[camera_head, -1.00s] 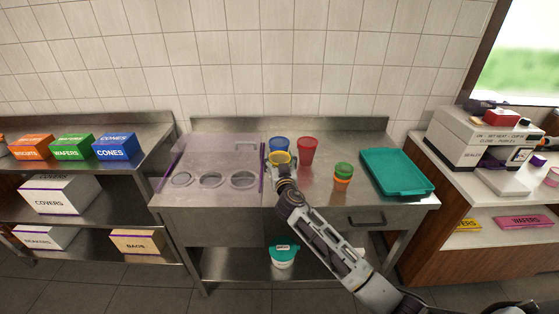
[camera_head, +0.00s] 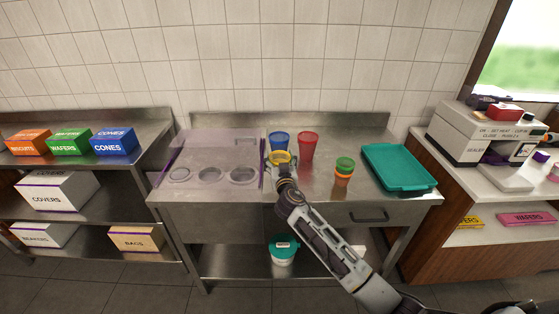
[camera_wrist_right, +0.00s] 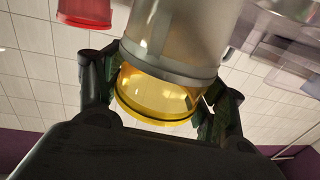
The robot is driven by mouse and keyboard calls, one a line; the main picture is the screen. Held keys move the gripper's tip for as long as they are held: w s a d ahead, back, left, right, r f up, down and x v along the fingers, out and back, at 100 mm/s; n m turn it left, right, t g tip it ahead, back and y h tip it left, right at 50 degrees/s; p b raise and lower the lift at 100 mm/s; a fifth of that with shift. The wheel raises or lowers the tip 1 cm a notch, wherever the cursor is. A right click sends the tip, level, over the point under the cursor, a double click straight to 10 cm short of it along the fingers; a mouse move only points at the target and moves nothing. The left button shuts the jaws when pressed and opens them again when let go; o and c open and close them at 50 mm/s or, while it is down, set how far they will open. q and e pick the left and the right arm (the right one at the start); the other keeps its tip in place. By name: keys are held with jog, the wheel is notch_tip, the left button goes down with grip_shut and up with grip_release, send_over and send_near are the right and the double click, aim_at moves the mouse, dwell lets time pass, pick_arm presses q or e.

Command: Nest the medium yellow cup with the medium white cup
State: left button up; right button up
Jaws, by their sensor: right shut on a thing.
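My right gripper (camera_wrist_right: 160,100) is shut on the yellow cup (camera_head: 280,158), over the counter in front of the blue cup. The right wrist view is upside down; the fingers flank the yellow cup (camera_wrist_right: 155,92) there. A greyish-white cup (camera_wrist_right: 185,35) is lined up with it, its rim overlapping the yellow cup's lower part. The yellow cup looks partly inside the white one; how deep is hidden. In the head view I cannot make out the white cup behind the yellow cup and my gripper. My left gripper is not in view.
A blue cup (camera_head: 279,139) and a red cup (camera_head: 308,146) stand behind. A green cup (camera_head: 344,163) sits in an orange cup (camera_head: 342,180) to the right, near a teal tray (camera_head: 398,186). A clear cover (camera_head: 205,150) over round wells is close on the left.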

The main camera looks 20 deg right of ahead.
jog(key=o, duration=1)
jog(key=shift+c, duration=0.2)
jog(key=shift+r, duration=0.15)
jog(key=shift+r+p, duration=1.05)
jog(key=shift+r, duration=0.35)
notch_tip(320, 180, up, 6)
jog(key=p, duration=0.3)
jog(key=shift+p, duration=0.35)
